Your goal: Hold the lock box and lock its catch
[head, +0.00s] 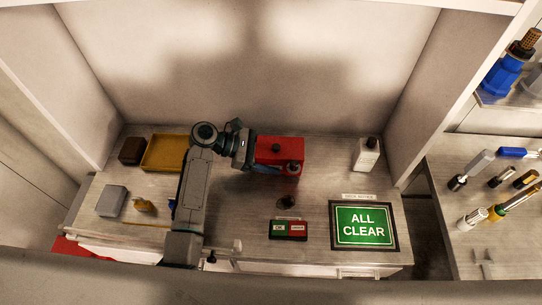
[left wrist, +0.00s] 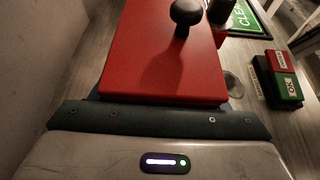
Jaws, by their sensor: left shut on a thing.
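The red lock box (head: 280,152) stands on the counter toward the back, with a round black knob on its lid. A small dark part (head: 293,169) sits at its front right and may be the catch; I cannot tell its state. My left gripper (head: 252,152) is shut on the left side of the lock box. In the left wrist view, the red box (left wrist: 165,60) fills the space past the gripper edge (left wrist: 160,118), with the black knob (left wrist: 186,12) on top. The fingertips are hidden there. My right gripper is not in view.
A green ALL CLEAR sign (head: 364,225) lies at the front right. A green and red block (head: 288,229) lies at the front middle. A white bottle (head: 366,154) stands at the back right. A yellow tray (head: 165,153), brown block (head: 132,150) and grey block (head: 112,200) are at left.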

